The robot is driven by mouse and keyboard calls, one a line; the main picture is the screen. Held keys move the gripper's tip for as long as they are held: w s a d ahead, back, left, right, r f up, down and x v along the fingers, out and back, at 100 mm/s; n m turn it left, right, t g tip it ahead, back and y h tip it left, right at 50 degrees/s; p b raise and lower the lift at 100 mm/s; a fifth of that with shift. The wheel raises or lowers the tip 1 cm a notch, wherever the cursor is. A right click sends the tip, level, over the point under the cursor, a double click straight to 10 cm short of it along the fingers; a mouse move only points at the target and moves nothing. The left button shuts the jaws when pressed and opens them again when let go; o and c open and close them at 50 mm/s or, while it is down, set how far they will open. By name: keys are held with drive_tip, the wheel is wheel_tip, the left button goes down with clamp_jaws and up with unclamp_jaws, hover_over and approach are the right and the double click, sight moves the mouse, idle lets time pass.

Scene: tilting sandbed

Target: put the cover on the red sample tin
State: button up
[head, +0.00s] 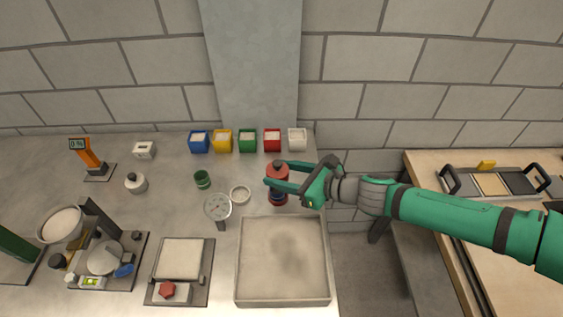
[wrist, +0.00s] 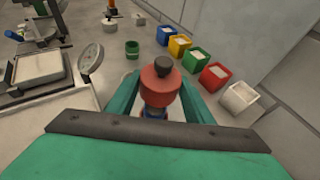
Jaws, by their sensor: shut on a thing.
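My gripper (head: 279,184) is shut on a red round cover (head: 278,168) with a dark knob on top. In the wrist view, the red cover (wrist: 160,88) stands upright between the green fingers. Directly below it in the head view is a dark red round tin (head: 278,199) with a blue part, standing near the back edge of the sand tray. In the wrist view only a blue bit of the tin (wrist: 153,113) shows under the cover. The fingers hide the join, so I cannot tell whether cover and tin touch.
Blue, yellow, green, red (head: 272,141) and white square boxes line the back of the table. The shallow sand tray (head: 238,265) lies in front.

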drive_tip(key=shift+f, duration=2.05)
drive_tip(key=shift+f, duration=0.45)
drive_tip(key=o, duration=1.1)
drive_tip(key=shift+w+d, duration=0.1)
drive_tip(key=shift+w, duration=0.05)
drive_tip(key=v, duration=1)
drive_tip(key=shift+s+d+r, duration=0.15)
drive_tip(key=shift+s+r, duration=0.1)
drive_tip(key=shift+s, duration=0.15)
